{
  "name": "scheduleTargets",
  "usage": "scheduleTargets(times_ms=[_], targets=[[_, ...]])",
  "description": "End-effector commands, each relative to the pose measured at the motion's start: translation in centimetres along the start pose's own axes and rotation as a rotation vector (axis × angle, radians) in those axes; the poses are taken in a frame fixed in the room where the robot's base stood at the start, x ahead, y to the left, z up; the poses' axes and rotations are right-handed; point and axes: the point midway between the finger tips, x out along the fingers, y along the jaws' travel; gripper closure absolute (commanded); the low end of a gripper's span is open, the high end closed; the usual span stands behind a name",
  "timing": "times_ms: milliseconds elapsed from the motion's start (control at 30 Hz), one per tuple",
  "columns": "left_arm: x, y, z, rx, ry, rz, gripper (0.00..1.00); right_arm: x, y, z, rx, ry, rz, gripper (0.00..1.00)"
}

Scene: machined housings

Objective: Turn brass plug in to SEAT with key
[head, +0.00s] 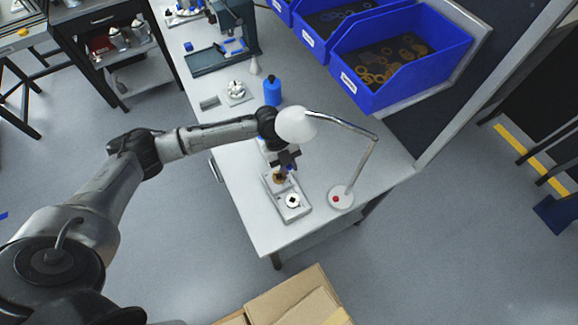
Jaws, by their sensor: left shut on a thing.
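My left gripper (288,164) is at the worktable, low over the back end of a grey housing block (278,213). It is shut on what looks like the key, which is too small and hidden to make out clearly. A brass-coloured round part (279,178), apparently the brass plug, shows at the block's back end just below the gripper. I cannot tell whether the key touches it. A white round part (292,201) with a dark cross-shaped centre sits at the block's front end. The SEAT mark cannot be read. My right gripper is out of view.
A desk lamp (341,197) stands right of the block, its white head (296,124) beside my left wrist. A blue bottle (272,92), a small white fixture (236,91) and blue bins (399,68) are farther back. The table's front corner is clear.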

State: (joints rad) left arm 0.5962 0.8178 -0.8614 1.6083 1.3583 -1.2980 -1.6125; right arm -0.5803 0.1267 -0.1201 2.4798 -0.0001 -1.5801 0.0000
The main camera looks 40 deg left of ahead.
Motion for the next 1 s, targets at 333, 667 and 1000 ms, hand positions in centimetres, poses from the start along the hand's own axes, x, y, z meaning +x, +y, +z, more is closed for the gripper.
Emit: scheduleTargets(times_ms=[333, 667, 1000], targets=[[0.2, -0.1, 0.4, 0.135, 0.020, 0.053, 1.00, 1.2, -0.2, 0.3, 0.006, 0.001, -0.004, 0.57], [-0.1, -0.1, 0.3, 0.220, 0.039, 0.088, 1.00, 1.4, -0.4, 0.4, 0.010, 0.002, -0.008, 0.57], [0.1, -0.2, 0.3, 0.399, 0.077, 0.158, 1.00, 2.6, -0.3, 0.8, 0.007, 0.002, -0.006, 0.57]])
